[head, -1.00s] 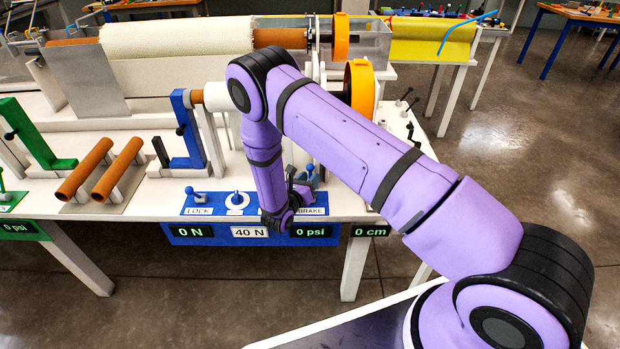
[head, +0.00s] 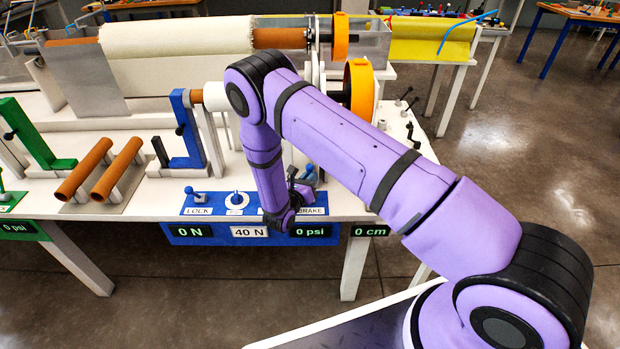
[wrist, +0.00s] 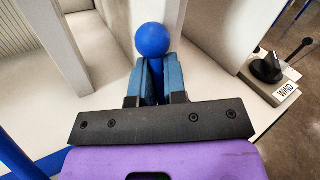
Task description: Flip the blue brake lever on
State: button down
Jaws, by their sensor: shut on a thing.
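The blue brake lever (head: 310,168) stands at the right end of the blue control panel (head: 220,199), above the BRAKE label (head: 313,211). My arm hides part of it in the head view. In the wrist view its round blue knob (wrist: 152,40) rises just beyond the fingertips. My gripper (wrist: 155,78) is shut on the lever's stem, with one blue finger on each side. In the head view my gripper (head: 299,187) is at the lever, mostly hidden by my wrist.
The LOCK lever (head: 190,191) and a round dial switch (head: 237,199) stand left on the panel. The displays read 0 N, 40 N, 0 psi and 0 cm. White upright plates flank the lever.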

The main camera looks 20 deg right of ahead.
jog(key=shift+s+a+r+m+t+h, duration=0.2)
jog(key=shift+s+m+t+h, duration=0.2)
jog(key=shift+m+h, duration=0.3)
jog(key=shift+s+a+r+m+t+h, duration=0.2)
jog(key=shift+s+m+t+h, duration=0.15)
jog(key=shift+s+m+h, duration=0.3)
jog(key=shift+s+a+r+m+t+h, duration=0.2)
jog(key=shift+s+m+t+h, duration=0.15)
jog(key=shift+m+h, duration=0.35)
jog(key=shift+h, duration=0.25)
jog(key=c, duration=1.2)
grip_release()
jog(key=shift+f, duration=0.1)
jog(key=shift+s+a+f, duration=0.1)
jog(key=shift+s+a, duration=0.05)
jog(key=shift+a, duration=0.05)
jog(key=s+a, duration=0.2)
jog(key=a, duration=0.1)
jog(key=s+a, duration=0.5)
jog(key=a, duration=0.2)
jog(key=shift+s+f, duration=0.15)
jog(key=shift+s, duration=0.25)
